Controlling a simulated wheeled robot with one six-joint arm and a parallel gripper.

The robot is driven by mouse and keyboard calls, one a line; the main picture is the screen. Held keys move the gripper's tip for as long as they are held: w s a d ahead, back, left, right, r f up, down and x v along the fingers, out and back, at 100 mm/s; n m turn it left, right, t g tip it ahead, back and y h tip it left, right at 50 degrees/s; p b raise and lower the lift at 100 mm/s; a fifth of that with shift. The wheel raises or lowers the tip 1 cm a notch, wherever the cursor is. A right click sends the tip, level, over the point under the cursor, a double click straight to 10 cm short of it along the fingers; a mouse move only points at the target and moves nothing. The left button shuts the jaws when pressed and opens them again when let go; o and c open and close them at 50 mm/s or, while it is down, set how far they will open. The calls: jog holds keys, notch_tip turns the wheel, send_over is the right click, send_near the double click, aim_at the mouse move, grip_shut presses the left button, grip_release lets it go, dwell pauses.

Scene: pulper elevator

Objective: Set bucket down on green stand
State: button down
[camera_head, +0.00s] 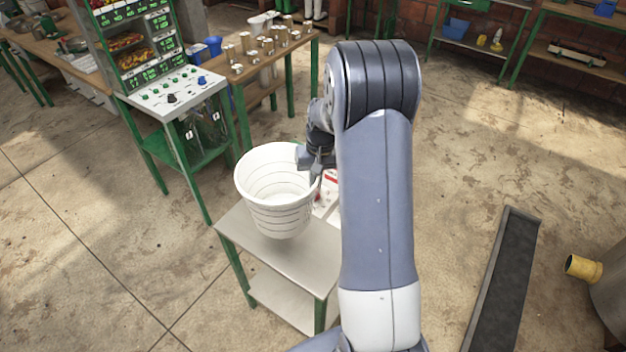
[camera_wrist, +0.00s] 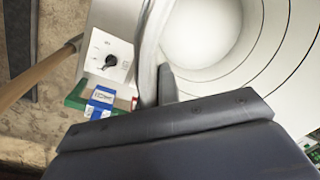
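The white bucket (camera_head: 272,200), with dark rings around its wall, is upright over the green-legged stand with a grey metal top (camera_head: 258,247). Its base appears just above or on the top; I cannot tell whether they touch. My gripper (camera_head: 308,162) is at the bucket's right rim and appears shut on it. In the wrist view the open bucket (camera_wrist: 272,45) fills the upper right, and its rim runs down to the dark finger of my gripper (camera_wrist: 160,88). My arm hides the stand's right part.
A white box with a dial (camera_wrist: 108,58) and red marks (camera_head: 330,190) sits beside the bucket. A control panel table (camera_head: 172,92) and a wooden table with metal cups (camera_head: 262,65) stand behind. A dark ramp (camera_head: 505,280) lies right. The left floor is clear.

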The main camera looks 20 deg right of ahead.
notch_tip(320, 180, down, 10)
jog(key=b, duration=0.6)
jog(key=c, duration=1.6)
grip_release()
jog(key=r, duration=0.3)
jog(key=r+b, duration=0.1)
jog(key=r, duration=0.3)
jog(key=d+r, duration=0.1)
jog(key=r, duration=0.2)
jog(key=shift+s+d+r+b, duration=0.1)
jog(key=shift+s+r+b, duration=0.05)
jog(key=shift+r+b, duration=0.2)
jog(key=shift+f, duration=0.1)
